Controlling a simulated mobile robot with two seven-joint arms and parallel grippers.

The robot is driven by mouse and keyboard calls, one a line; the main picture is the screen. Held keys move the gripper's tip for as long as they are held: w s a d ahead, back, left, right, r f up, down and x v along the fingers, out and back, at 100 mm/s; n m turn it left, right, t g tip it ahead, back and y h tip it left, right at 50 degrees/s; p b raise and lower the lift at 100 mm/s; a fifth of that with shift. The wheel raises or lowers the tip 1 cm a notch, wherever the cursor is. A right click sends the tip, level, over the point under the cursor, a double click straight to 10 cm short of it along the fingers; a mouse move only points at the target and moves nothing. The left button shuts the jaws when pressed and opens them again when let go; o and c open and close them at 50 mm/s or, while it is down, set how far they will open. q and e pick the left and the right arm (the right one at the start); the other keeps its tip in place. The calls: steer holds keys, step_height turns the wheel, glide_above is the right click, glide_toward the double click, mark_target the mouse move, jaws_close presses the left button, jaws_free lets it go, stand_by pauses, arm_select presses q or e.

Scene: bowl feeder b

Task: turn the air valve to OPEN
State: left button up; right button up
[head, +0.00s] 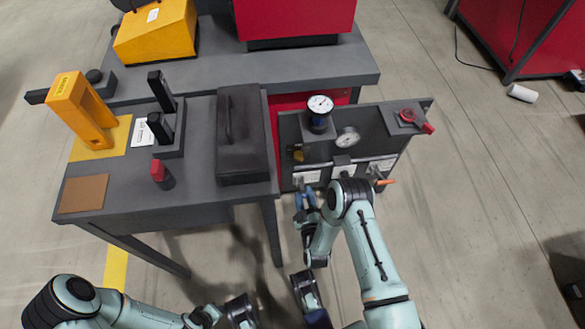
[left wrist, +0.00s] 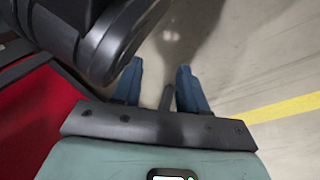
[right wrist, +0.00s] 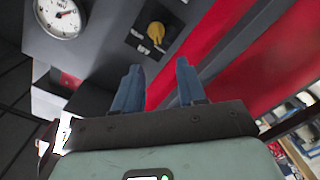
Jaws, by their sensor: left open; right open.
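A grey panel (head: 287,128) stands right of the workbench with gauges and fittings. A yellow knob (right wrist: 155,32) on a dark plate, possibly the air valve, sits ahead of my right gripper in the right wrist view. It shows small in the head view (head: 297,153); its setting and lettering are unreadable. My right gripper (head: 306,197) is open and empty in front of the panel, below the knob and apart from it; its fingers also show in the right wrist view (right wrist: 157,85). My left gripper (left wrist: 162,84) is open and empty above the floor.
The workbench (head: 205,199) holds a dark case (head: 243,150).

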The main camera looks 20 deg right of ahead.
steer(key=b, duration=0.4)
glide_toward(298, 159)
steer(key=x, duration=0.6)
steer(key=shift+w+f, duration=0.2)
steer(key=shift+w, duration=0.2)
steer(key=shift+x, duration=0.75)
arm_select(q)
steer(key=s+a+f+g, duration=0.1)
steer(key=s+f+g, duration=0.2)
steer(key=s+f, duration=0.2)
steer(key=s, duration=0.3)
steer(key=shift+s+f+n, duration=0.15)
steer(key=shift+n, duration=0.15)
arm_select(e)
steer(key=shift+c, duration=0.3)
jaws_close()
